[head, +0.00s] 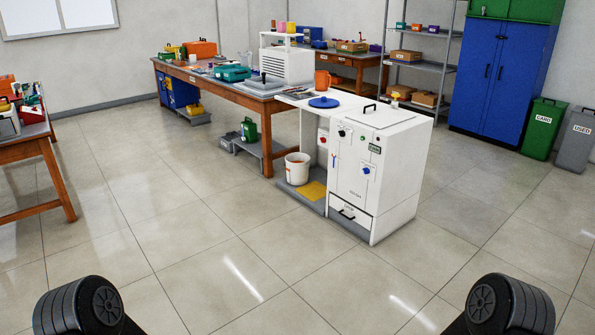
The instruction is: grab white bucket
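A white bucket (298,173) stands upright on a low grey platform (312,203) at floor level, on the left of a white machine. Its rim is open at the top and something reddish-brown shows at the rim. Nothing of mine touches it. Dark, rounded parts of my two arms show at the bottom left and bottom right corners, far from the bucket. Neither of my grippers shows in the head view.
The white machine (392,180) stands right of the bucket. A yellow pad (312,191) lies beside the bucket. A wooden workbench (225,92) runs behind to the left; another table (30,150) is at far left. The tiled floor in front is clear.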

